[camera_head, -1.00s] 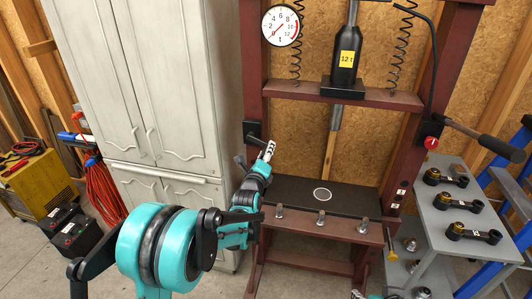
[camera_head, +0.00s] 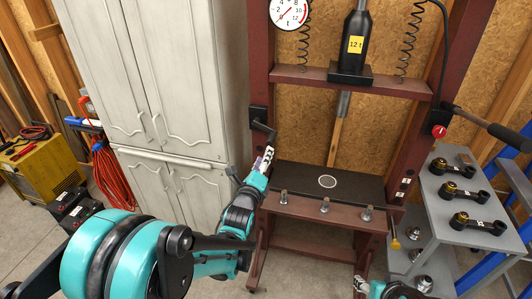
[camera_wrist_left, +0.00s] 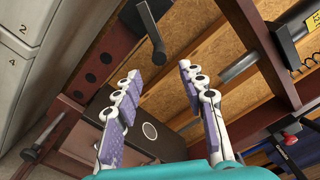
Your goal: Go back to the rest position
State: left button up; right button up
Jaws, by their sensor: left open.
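My left gripper (camera_head: 265,160) is in front of the left post of the dark red press, just below a black crank handle (camera_head: 263,131). In the left wrist view its two purple-padded fingers (camera_wrist_left: 160,72) are spread apart with nothing between them. The crank (camera_wrist_left: 152,35) shows beyond the fingertips there, apart from them as far as I can tell. My right gripper (camera_head: 361,286) shows only as a small pale part at the bottom edge, beside a teal arm link; whether it is open is unclear.
The press bed (camera_head: 345,184) has a white ring and bolts along its front. A 12 t jack (camera_head: 355,45) hangs above. A grey cabinet (camera_head: 150,90) stands left. A grey stand (camera_head: 450,225) with several black links is right.

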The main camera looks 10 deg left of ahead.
dwell(0.4)
pick_arm(q)
jog(key=s+f+n+g, duration=0.2)
jog(key=s+n+g, duration=0.1)
jog(key=s+n, duration=0.5)
jog(key=s+a+f+n+g, duration=0.1)
jog(key=s+f+n+g, duration=0.2)
jog(key=s+n, duration=0.5)
jog(key=s+f+n+g, duration=0.3)
jog(key=s+n+g, duration=0.2)
jog(key=s, duration=0.9)
jog(key=n, duration=0.3)
jog(key=shift+a+n+y, duration=0.3)
jog(key=shift+a+n, duration=0.05)
jog(key=shift+n, duration=0.05)
